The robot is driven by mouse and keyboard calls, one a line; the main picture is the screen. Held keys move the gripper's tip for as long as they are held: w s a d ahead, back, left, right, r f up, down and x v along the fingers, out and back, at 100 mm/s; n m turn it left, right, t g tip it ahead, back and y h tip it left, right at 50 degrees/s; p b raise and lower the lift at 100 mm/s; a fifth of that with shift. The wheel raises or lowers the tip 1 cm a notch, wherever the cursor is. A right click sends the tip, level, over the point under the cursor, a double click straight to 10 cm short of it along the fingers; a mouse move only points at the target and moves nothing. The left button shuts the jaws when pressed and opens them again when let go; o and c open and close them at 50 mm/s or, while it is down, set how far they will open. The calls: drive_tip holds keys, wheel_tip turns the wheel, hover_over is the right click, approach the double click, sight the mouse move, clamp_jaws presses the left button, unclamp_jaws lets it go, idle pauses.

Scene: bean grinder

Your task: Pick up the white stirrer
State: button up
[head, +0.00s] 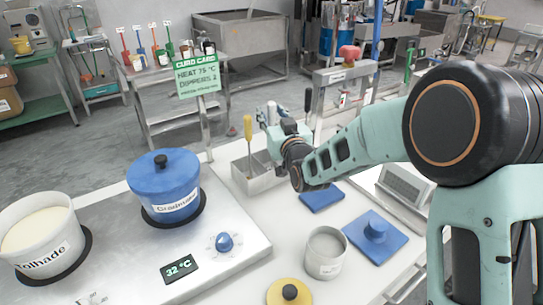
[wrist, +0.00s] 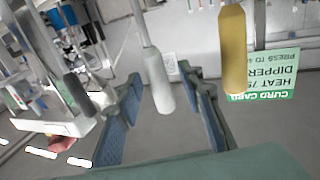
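The white stirrer (wrist: 158,82) shows in the wrist view as a white rounded handle on a thin pale rod. Its handle lies between the two blue-padded fingers of my gripper (wrist: 169,90), with visible gaps on both sides, so the gripper is open. In the head view my gripper (head: 268,115) is above a metal bin (head: 255,184), and the white stirrer is hard to tell from it there. A yellow-handled tool (head: 248,128) stands upright in the bin; its handle (wrist: 232,50) is right of my fingers in the wrist view. A dark-handled tool (wrist: 76,86) is to the left.
A green sign (head: 198,77) stands behind the bin. A blue lidded pot (head: 165,185) and a white tub (head: 40,240) sit on the hotplate at left. A white cup (head: 325,252), blue pieces (head: 375,230) and a scale (head: 405,185) are on the table.

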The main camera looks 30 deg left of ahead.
clamp_jaws()
